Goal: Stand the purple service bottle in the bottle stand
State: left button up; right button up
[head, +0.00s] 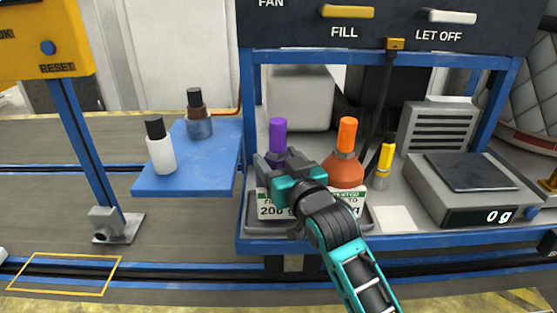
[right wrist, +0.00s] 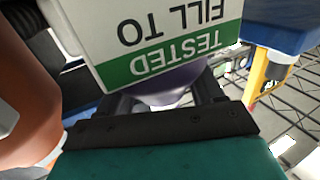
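The purple service bottle (head: 278,136) stands upright on the blue bench, its cap showing above my right gripper. My right gripper (head: 273,162) is at the bottle's upper part. In the right wrist view, the fingers lie on either side of the bottle's purple body (right wrist: 172,88); whether they press on it is unclear. A white and green label card (right wrist: 160,35) hides much of the bottle there. No fixture is clearly recognisable as the bottle stand; a grey-blue round holder (head: 199,127) on the side shelf holds a brown, dark-capped bottle. My left gripper is out of view.
An orange bottle (head: 345,168) stands close on the right, with a yellow marker-like item (head: 384,165) beyond. A scale (head: 478,185) reads 0 g. The blue side shelf (head: 205,175) also holds a white bottle (head: 160,153); its front right is clear. A dark cable (head: 382,100) hangs behind.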

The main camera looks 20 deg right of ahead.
jog(key=shift+o, duration=1.1)
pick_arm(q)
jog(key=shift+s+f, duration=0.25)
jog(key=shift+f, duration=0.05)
